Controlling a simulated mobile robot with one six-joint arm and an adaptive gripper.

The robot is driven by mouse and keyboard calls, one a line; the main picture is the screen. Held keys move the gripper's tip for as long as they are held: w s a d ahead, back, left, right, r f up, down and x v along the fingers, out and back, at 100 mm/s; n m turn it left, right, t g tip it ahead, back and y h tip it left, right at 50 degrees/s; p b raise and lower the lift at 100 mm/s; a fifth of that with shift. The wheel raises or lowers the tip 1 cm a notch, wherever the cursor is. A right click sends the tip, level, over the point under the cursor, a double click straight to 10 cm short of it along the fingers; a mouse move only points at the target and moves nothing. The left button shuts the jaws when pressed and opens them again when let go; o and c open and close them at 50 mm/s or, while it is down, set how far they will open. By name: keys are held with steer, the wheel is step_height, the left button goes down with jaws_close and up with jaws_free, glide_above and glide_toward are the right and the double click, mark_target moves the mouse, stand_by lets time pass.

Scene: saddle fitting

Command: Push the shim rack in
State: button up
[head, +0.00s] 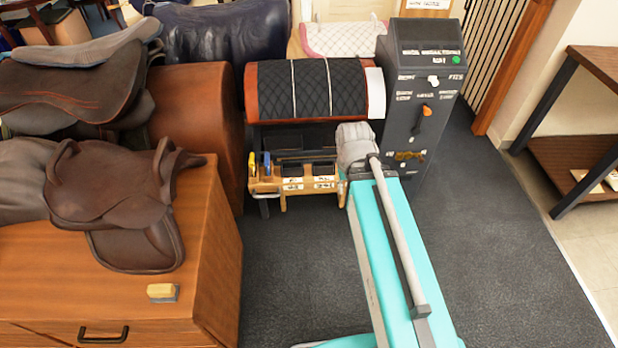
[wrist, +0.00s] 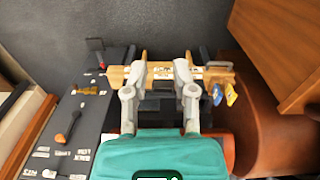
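The shim rack (head: 296,184) is a pale wooden tray with dark compartments and small labels. It sticks out at the front, low below the quilted black pad. In the wrist view the rack (wrist: 214,76) runs across the upper middle. My gripper (wrist: 161,72) is open, with its two grey fingers spread apart over the rack's front edge. The fingertips overlap the front board; I cannot tell whether they touch it. Nothing is seen between them. In the head view my arm hides the rack's right end and most of the gripper.
A grey control cabinet (head: 421,100) with an orange lever stands right of the rack. A wooden cabinet (head: 215,250) with a brown saddle (head: 115,195) is at left. Dark floor (head: 290,265) in front is clear.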

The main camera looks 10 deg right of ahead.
steer(key=shift+w+d+f+n+b, duration=0.15)
steer(key=shift+w+f+b, duration=0.1)
steer(key=shift+f+b, duration=0.25)
steer(key=shift+w+d+f+n+b, duration=0.1)
steer(key=shift+w+f+n+b, duration=0.1)
steer(key=shift+f+b, duration=0.3)
jaws_close()
steer(key=w+d+f+n+t+h+b, duration=0.1)
steer(key=w+f+n+t+h+b, duration=0.25)
steer(key=w+f+n+b, duration=0.6)
steer(key=w+d+f+n+t+h+b, duration=0.1)
steer(key=w+f+n+t+h+b, duration=0.45)
steer(key=b, duration=0.95)
steer(key=w+a+f+n+t+y+b, duration=0.2)
steer(key=a+f+n+t+y+b, duration=0.2)
steer(key=a+f+n+b, duration=0.3)
steer(key=w+a+f+n+t+y+b, duration=0.3)
steer(key=a+f+n+b, duration=0.5)
steer(key=n+b, duration=0.4)
steer(key=shift+w+f+n+t+y+b, duration=0.35)
steer(key=shift+f+t+y+b, duration=0.35)
steer(key=shift+b, duration=2.2)
steer(key=shift+r, duration=0.15)
